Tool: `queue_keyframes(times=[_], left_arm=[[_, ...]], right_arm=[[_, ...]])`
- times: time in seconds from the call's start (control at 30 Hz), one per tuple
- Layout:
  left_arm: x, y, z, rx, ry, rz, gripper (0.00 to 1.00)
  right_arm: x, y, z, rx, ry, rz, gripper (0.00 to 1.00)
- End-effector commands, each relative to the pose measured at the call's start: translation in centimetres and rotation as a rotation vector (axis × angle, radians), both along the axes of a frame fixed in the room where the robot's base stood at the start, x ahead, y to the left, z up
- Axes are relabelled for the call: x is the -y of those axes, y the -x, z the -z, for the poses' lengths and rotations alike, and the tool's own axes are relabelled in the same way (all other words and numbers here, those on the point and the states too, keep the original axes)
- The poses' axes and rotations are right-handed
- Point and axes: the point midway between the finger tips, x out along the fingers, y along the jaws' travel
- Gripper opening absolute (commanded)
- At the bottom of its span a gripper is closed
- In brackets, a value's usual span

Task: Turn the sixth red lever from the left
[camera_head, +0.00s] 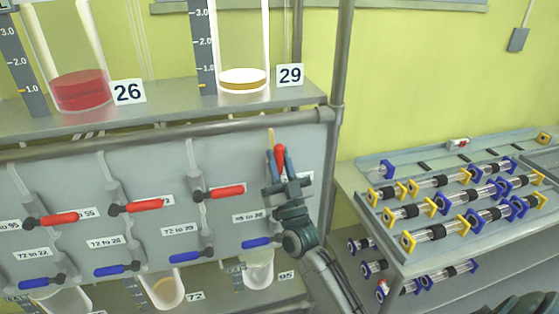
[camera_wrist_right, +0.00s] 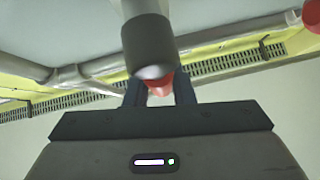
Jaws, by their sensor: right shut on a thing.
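Several red levers sit in a row on the grey panel. Three point to the right: one at the left (camera_head: 58,220), one in the middle (camera_head: 142,206) and one further right (camera_head: 225,192). The rightmost red lever in view (camera_head: 280,151) points upward, between the fingers of my right gripper (camera_head: 279,166). My right gripper is shut on it. In the right wrist view, the red lever tip (camera_wrist_right: 161,88) shows between the dark fingers (camera_wrist_right: 160,94), partly hidden by a grey cylinder. My left gripper is not in view.
Blue levers (camera_head: 189,257) run below the red ones. Glass vessels with red liquid (camera_head: 80,90) and amber liquid (camera_head: 242,80) stand on the shelf above. A grey post (camera_head: 340,60) rises right of the panel. A table (camera_head: 400,272) holding tubes stands at the right.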

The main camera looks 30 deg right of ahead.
Motion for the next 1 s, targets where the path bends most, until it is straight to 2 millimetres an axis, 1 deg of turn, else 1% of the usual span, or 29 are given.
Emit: queue_keyframes(times=[0.03, 0.1, 0.13, 0.4, 0.53, 0.67, 0.8, 1.0], left_arm=[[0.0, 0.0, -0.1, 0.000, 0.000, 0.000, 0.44], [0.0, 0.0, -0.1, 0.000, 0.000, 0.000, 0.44], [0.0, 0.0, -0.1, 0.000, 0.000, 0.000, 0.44], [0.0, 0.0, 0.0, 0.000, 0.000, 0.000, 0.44], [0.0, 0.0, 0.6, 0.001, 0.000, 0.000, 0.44], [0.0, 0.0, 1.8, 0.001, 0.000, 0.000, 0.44], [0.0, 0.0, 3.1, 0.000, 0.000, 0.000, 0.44], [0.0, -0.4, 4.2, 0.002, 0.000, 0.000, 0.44]], right_arm=[[0.0, 0.0, -0.4, 0.007, 0.001, 0.000, 0.26], [0.0, 0.0, -0.4, 0.006, 0.000, 0.000, 0.40], [0.0, 0.0, -0.3, 0.006, 0.000, 0.000, 0.44], [0.0, 0.0, -0.1, 0.003, 0.000, -0.001, 0.44], [-0.1, 0.7, 0.9, 0.001, -0.001, -0.001, 0.44], [-0.3, 2.2, 2.8, 0.000, -0.001, 0.000, 0.44], [-0.6, 4.3, 4.9, 0.000, 0.000, 0.000, 0.44], [-0.9, 6.5, 7.0, 0.001, -0.001, -0.001, 0.44]])
